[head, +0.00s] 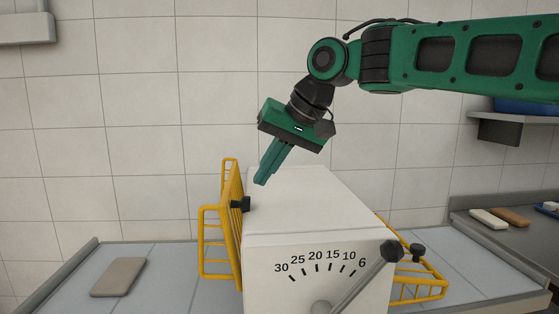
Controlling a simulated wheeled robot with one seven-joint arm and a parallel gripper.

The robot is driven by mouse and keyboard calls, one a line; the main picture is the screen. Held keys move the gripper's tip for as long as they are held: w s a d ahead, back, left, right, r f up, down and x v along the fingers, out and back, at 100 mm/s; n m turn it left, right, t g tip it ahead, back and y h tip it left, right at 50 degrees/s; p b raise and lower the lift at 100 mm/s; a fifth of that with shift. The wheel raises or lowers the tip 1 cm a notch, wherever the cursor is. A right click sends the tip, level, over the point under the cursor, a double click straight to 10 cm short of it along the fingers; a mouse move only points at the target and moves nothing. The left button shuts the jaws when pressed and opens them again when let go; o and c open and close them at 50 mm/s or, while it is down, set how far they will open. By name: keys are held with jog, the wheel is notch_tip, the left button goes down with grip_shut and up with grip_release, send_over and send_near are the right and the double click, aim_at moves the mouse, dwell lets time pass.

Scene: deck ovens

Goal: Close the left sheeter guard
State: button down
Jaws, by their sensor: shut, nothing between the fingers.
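The sheeter is a white housing (290,200) with a number scale from 30 to 6 on its front. The left guard (203,243) is a yellow wire frame on the housing's left side. Part of it stands steeply up above the housing's top edge, and a black knob (240,204) sits on it. My gripper (262,180) is shut and empty, its fingers pointing down and left. In the picture its tips are just right of the guard's upper part, over the housing top. I cannot tell whether they touch anything.
The right guard (432,284), also yellow, slopes down and outward with a black knob (417,250). A lever (365,276) crosses the scale. A flat grey-brown slab (118,277) lies on the left belt. A shelf (510,118) and a counter with small items (510,217) are at right.

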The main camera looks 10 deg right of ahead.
aim_at(230, 202)
jog(key=x, duration=0.3)
jog(key=shift+a+f, duration=0.15)
jog(key=shift+f, duration=0.05)
jog(key=a, duration=0.2)
jog(key=shift+a, duration=0.25)
jog(key=shift+a+f, duration=0.15)
jog(key=shift+a, duration=0.5)
